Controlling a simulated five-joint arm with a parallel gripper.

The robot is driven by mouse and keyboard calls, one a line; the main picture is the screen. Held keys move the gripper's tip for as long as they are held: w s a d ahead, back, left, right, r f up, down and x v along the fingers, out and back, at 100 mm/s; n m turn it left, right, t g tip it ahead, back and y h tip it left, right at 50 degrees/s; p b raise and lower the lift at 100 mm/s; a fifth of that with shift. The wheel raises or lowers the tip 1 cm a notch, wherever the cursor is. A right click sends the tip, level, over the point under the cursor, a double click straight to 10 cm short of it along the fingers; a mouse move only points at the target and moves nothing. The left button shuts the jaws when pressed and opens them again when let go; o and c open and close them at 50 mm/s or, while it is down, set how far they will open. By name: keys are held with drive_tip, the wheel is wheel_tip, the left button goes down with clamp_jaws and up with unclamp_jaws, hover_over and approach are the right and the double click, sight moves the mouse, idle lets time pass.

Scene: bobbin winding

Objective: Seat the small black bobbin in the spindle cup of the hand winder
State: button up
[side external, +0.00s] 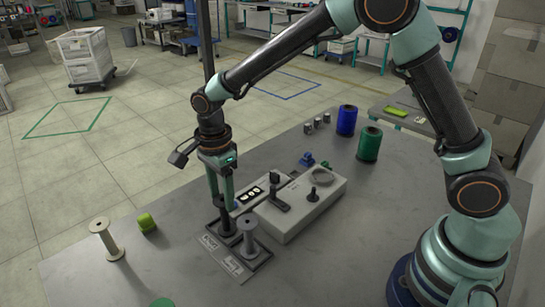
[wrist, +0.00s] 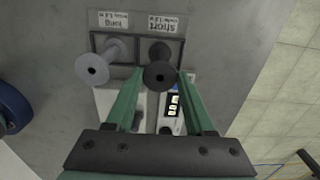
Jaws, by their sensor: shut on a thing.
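The small black bobbin (wrist: 160,75) stands upright between my fingertips in the wrist view, at the compartment labelled "short". In the side view its lower part (side external: 223,228) shows at the tray, partly hidden by my fingers. My gripper (side external: 225,203) points straight down and is shut on the bobbin; in the wrist view the fingers (wrist: 160,78) flank its top flange. I cannot tell whether its base touches the tray floor. The hand winder (side external: 293,217) is a pale grey box behind and right of the tray. I cannot clearly make out its spindle cup.
A grey bobbin (side external: 248,240) stands close beside, in the "long" compartment; it also shows in the wrist view (wrist: 92,68). Blue (side external: 346,120) and green (side external: 369,144) thread spools stand behind. The front table is mostly clear.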

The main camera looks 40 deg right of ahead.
drive_tip(key=shift+r, duration=2.5)
drive_tip(key=shift+r, duration=0.1)
wheel_tip(320, 180, up, 12)
drive_tip(key=s+d+m, duration=0.3)
drive_tip(key=d, duration=1)
drive_tip(key=s+d+m, duration=0.3)
drive_tip(key=s+d, duration=0.1)
drive_tip(key=d, duration=1)
wheel_tip(320, 180, down, 10)
drive_tip(key=shift+f, duration=0.25)
drive_tip(key=shift+a+f, duration=0.1)
drive_tip(key=shift+f, duration=0.8)
